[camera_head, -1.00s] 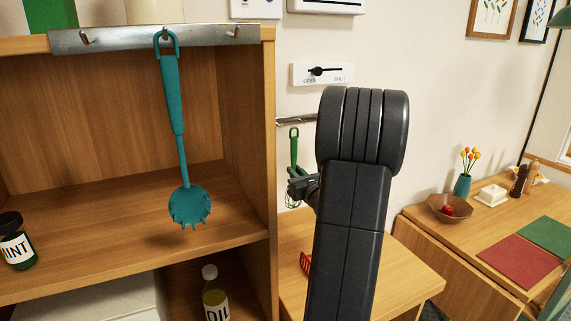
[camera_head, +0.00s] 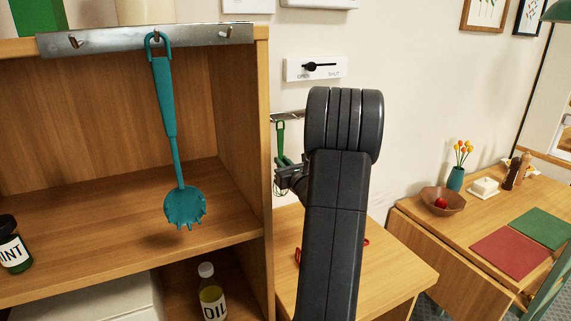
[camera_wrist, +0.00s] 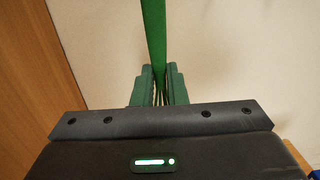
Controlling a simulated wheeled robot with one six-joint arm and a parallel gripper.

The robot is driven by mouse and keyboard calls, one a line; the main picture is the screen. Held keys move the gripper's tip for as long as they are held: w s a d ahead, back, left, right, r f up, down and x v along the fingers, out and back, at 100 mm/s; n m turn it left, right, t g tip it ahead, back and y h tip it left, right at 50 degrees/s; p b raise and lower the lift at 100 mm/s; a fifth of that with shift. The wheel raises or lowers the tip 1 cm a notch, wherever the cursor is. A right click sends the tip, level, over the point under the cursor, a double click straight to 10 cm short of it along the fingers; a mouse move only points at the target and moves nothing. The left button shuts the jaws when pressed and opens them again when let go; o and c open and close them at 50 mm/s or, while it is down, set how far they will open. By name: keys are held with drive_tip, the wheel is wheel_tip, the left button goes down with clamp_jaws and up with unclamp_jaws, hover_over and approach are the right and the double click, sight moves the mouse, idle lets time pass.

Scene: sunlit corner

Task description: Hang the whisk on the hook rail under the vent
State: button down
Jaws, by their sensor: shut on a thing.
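The whisk (camera_head: 280,137) has a green handle and stands about upright, handle up, beside the wall. My gripper (camera_head: 283,171) is shut on it low down, around the start of the wires. The whisk's green handle (camera_wrist: 153,35) rises between the fingers in the wrist view, with wires showing between them. The hook rail (camera_head: 290,116) is a short metal strip on the wall, partly hidden by my arm. The handle's top shows just below the rail's left part; I cannot tell whether it touches a hook. A white panel (camera_head: 315,68) with an OPEN/SHUT slider is above the rail.
A wooden shelf unit (camera_head: 262,150) stands close on the left. A teal spoon (camera_head: 164,100) hangs from its metal rail (camera_head: 110,40). An oil bottle (camera_head: 211,295) is on its lower shelf. A wooden table (camera_head: 395,275) with a red item lies below my arm.

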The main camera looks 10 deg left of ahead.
drive_tip(key=shift+p+x, duration=0.85)
drive_tip(key=shift+x, duration=1.2)
drive_tip(key=shift+w+a+f+b, duration=0.25)
drive_tip(key=shift+f+b, duration=0.2)
drive_tip(key=shift+b, duration=0.15)
drive_tip(key=shift+w+a+f+b, duration=0.1)
drive_tip(key=shift+w+f+b, duration=0.15)
drive_tip(key=shift+f+b, duration=0.25)
drive_tip(key=c, duration=1.4)
unclamp_jaws()
drive_tip(key=shift+o, duration=0.2)
drive_tip(key=b+v, duration=0.4)
drive_tip(key=v, duration=0.9)
drive_tip(key=shift+s+d, duration=0.25)
drive_tip(key=shift+s, duration=0.05)
